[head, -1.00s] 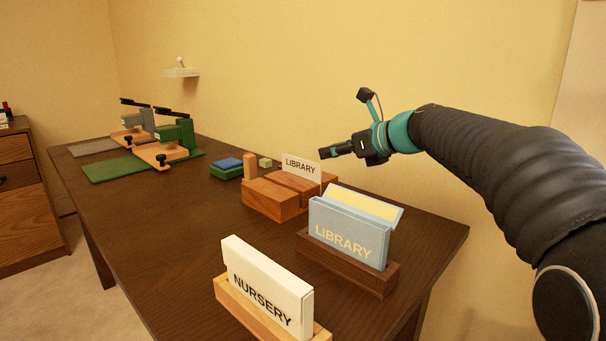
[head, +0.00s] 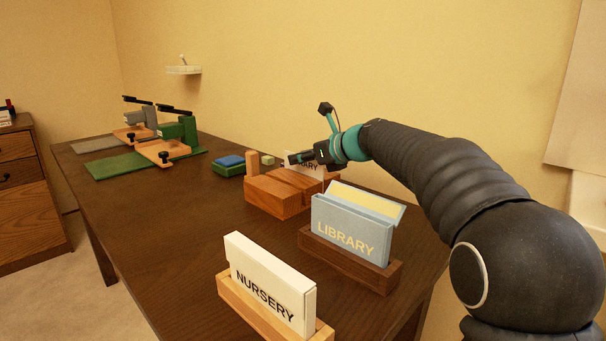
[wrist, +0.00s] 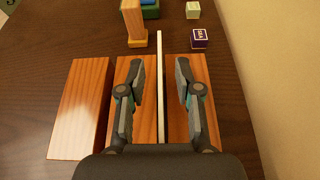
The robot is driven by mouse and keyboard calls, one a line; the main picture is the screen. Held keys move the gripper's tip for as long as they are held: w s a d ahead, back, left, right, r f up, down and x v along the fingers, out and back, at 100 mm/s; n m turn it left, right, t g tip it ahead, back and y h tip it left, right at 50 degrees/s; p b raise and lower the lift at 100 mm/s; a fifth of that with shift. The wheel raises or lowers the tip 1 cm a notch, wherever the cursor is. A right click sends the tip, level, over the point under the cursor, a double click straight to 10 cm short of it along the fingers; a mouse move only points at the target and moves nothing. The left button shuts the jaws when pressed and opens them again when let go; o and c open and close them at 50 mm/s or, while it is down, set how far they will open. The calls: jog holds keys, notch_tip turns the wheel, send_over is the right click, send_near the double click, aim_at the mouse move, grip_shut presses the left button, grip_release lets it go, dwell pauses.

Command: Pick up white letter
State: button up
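The white letter (head: 312,170) stands upright in a slot of the low wooden block holder (head: 272,197); only part of its printed word shows in the head view, the rest hidden behind my gripper. In the wrist view the letter (wrist: 160,85) is a thin white edge running away from me. My gripper (wrist: 160,75) is open, with one finger on each side of the letter and a gap on both sides. In the head view my gripper (head: 300,157) is at the letter's upper part.
A blue LIBRARY box (head: 352,225) and a white NURSERY box (head: 268,285) stand in wooden holders nearer. Green (head: 180,135) and grey presses stand far left. The wall is close on the right.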

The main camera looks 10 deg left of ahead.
grip_shut()
jog(key=shift+r, duration=0.15)
